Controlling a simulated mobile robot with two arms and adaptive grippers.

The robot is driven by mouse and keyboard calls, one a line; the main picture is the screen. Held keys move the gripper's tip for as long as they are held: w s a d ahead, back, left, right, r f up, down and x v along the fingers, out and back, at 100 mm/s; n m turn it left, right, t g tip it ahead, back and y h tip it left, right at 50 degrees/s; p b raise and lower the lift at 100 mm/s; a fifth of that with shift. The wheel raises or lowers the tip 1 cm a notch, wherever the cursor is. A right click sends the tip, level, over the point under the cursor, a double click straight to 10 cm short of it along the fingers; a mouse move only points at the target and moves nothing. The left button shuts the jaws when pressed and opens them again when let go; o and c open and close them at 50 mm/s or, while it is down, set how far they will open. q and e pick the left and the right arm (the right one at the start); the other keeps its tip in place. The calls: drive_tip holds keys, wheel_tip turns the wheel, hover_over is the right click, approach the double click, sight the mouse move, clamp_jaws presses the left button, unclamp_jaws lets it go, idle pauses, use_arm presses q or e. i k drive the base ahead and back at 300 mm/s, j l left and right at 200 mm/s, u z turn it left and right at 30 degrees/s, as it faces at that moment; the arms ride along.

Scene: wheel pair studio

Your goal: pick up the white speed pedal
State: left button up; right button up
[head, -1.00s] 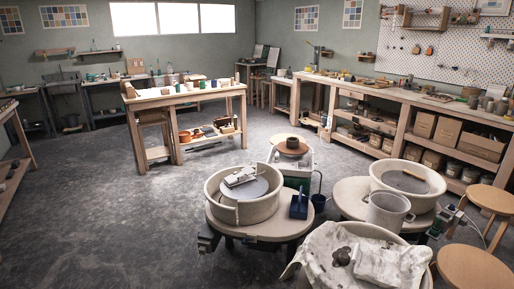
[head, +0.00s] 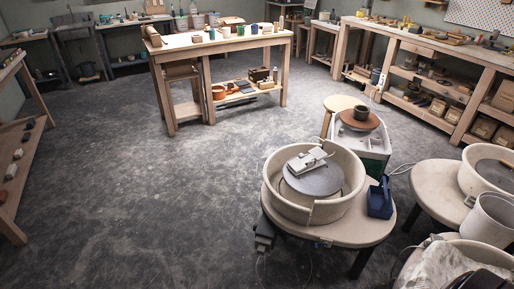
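A white, pedal-like object (head: 308,160) lies on the grey wheel head (head: 313,181) inside the round, cream splash pan (head: 290,207) of the nearest pottery wheel. It looks like the white speed pedal, though its details are small. It is in the right half of the head view, with its top face up and slightly tilted. Neither of my grippers is in view, and nothing touches the white object except the wheel head under it.
A dark blue pedal-shaped thing (head: 380,198) stands on the wheel's table (head: 350,232), right of the pan. More wheels and a white bucket (head: 490,218) crowd the right. A wooden worktable (head: 220,43) stands behind. The grey floor (head: 150,210) is open at left and centre.

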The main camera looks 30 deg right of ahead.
sight(313, 165)
drive_tip(key=i+z, duration=0.1)
drive_tip(key=i, duration=0.55)
drive_tip(key=i+j+z, duration=0.1)
drive_tip(key=i, duration=0.5)
drive_tip(key=i+j+z, duration=0.1)
drive_tip(key=i, duration=0.55)
drive_tip(key=i+j+z, duration=0.15)
drive_tip(key=i+z, duration=0.25)
drive_tip(key=i+j+z, duration=0.2)
drive_tip(key=z, duration=0.25)
drive_tip(key=i+j+z, duration=0.25)
drive_tip(key=z, duration=0.15)
drive_tip(key=i+j+z, duration=0.15)
drive_tip(key=j+z, duration=0.3)
drive_tip(key=i+j+z, duration=0.1)
drive_tip(key=j+z, duration=0.3)
drive_tip(key=j, duration=0.1)
